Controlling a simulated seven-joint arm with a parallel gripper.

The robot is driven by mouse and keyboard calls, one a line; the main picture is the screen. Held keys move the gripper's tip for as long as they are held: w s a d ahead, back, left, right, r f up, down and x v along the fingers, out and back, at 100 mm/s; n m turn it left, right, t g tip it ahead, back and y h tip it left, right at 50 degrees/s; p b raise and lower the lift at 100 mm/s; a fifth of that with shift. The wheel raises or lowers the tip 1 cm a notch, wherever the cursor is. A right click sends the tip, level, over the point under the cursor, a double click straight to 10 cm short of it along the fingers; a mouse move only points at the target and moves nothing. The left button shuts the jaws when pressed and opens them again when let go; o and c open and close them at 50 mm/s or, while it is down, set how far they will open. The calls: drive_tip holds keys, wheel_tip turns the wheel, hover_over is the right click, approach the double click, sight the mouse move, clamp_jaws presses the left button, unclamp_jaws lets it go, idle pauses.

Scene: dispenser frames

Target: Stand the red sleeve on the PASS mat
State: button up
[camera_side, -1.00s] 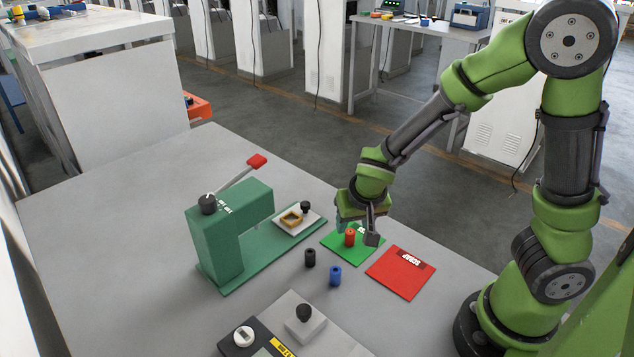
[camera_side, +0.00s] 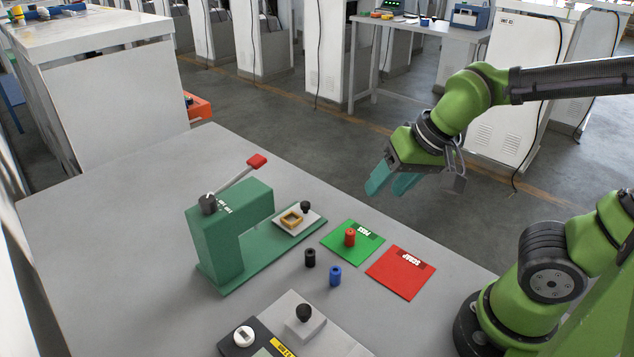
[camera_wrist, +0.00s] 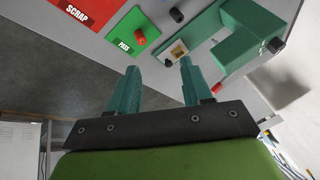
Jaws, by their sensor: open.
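The red sleeve (camera_side: 350,237) stands upright on the green PASS mat (camera_side: 343,252), near its middle in the side view. In the wrist view the sleeve (camera_wrist: 140,38) shows on the green mat (camera_wrist: 121,49). My gripper (camera_side: 388,186) is open and empty, with teal fingers, raised well above the table's far edge and clear of the sleeve. Its two fingers (camera_wrist: 159,80) stand apart with nothing between them in the wrist view.
The red SCRAP mat (camera_side: 402,278) lies right of the PASS mat. A black sleeve (camera_side: 310,258) and a blue sleeve (camera_side: 335,276) stand in front. A green lever press (camera_side: 226,235) stands at left.

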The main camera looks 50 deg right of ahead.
drive_tip(key=r, duration=0.1)
drive_tip(key=s+r+n+t, duration=0.1)
drive_tip(key=s+a+r+t, duration=0.1)
drive_tip(key=shift+s+r+y, duration=0.2)
drive_tip(key=shift+r+y, duration=0.1)
drive_tip(key=shift+r, duration=0.05)
idle(1.0)
